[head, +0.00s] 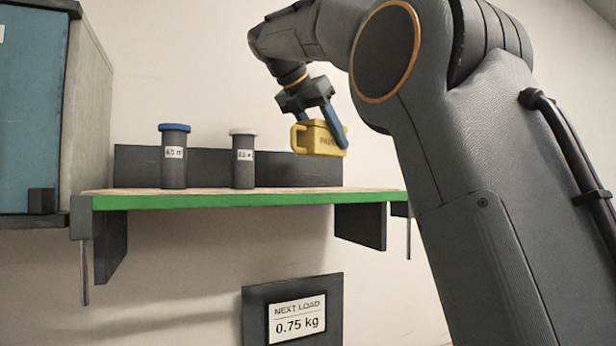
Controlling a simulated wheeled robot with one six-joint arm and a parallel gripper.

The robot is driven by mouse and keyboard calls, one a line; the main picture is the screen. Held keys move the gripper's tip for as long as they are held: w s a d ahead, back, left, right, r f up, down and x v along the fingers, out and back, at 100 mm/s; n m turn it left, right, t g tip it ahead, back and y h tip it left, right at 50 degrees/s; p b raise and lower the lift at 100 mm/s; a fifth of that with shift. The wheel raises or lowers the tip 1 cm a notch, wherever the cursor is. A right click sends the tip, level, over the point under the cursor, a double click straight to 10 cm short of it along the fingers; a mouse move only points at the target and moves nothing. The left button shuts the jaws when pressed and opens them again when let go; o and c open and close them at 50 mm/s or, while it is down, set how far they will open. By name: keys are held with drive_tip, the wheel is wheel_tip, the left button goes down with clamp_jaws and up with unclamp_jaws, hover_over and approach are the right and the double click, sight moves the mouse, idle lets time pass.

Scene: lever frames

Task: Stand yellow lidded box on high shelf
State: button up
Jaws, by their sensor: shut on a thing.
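The yellow lidded box (318,141), with a handle on its left side and a partly hidden label, is held in my gripper (327,122). My gripper is shut on it, with a blue finger across its right side. The box is slightly tilted and appears above the right part of the high shelf (240,200), which has a green front edge. In this view the box overlaps the top of the dark back panel (267,168). I cannot tell how far it is from the shelf in depth.
Two dark canisters stand on the shelf, one with a blue cap (174,158) and one with a white cap (243,160). A blue cabinet (30,115) is at the left. A sign (296,315) below reads "NEXT LOAD 0.75 kg". The shelf's right part looks clear.

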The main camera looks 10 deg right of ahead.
sight(302, 126)
drive_tip(key=shift+f+p, duration=0.45)
drive_tip(key=shift+f, duration=3.1)
drive_tip(key=shift+f, duration=0.2)
drive_tip(key=o, duration=1.3)
drive_tip(key=shift+r, duration=0.25)
drive_tip(key=b+v, duration=0.2)
drive_tip(key=v, duration=0.9)
drive_tip(key=shift+a, duration=0.15)
drive_tip(key=shift+s+a+r, duration=0.2)
drive_tip(key=shift+r, duration=0.1)
